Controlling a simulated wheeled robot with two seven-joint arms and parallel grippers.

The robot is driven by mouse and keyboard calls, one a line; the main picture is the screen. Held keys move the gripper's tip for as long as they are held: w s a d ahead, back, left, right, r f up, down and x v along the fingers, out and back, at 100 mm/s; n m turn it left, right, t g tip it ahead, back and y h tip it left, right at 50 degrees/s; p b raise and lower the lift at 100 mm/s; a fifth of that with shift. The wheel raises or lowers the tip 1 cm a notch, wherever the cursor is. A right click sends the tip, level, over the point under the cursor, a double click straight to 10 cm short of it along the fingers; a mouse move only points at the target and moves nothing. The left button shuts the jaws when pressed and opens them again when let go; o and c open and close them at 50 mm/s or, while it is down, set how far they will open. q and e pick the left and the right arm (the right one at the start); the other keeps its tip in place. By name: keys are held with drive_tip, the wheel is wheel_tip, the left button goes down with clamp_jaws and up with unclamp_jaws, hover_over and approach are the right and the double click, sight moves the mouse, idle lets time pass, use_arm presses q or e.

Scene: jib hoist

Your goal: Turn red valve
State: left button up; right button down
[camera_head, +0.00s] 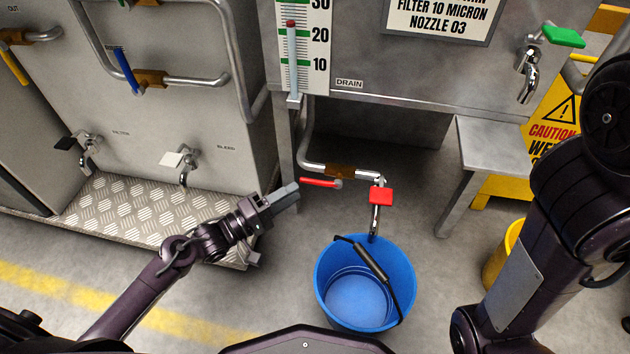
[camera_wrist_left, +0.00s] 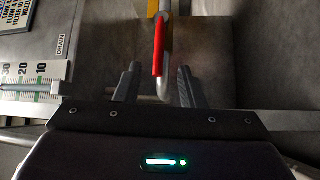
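A red lever handle (camera_head: 320,182) sits on a brass valve body (camera_head: 340,171) in the drain pipe under the grey tank. A second red handle (camera_head: 381,196) tops the tap at the pipe's end, above a blue bucket (camera_head: 335,292). My left gripper (camera_head: 295,190) is just left of the lever's free end. In the left wrist view the lever (camera_wrist_left: 158,48) lines up with the gap between the two spread fingers (camera_wrist_left: 159,67), with no finger seen touching it. My right arm (camera_head: 540,230) shows at the right; its gripper is out of view.
A tank leg (camera_head: 286,140) stands just behind my left gripper. A treadplate step (camera_head: 130,212) lies to the left, below taps with black and white handles. A metal stand (camera_head: 497,145) and a yellow caution sign (camera_head: 550,120) are to the right.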

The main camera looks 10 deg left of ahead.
sight(311, 180)
use_arm(q)
drive_tip(key=b+x, duration=0.3)
drive_tip(key=x, duration=0.2)
drive_tip(key=shift+w+d+f, duration=0.15)
drive_tip(key=shift+w+d+r, duration=0.25)
drive_tip(key=shift+w+d, duration=0.1)
drive_tip(key=shift+c, duration=0.2)
clamp_jaws()
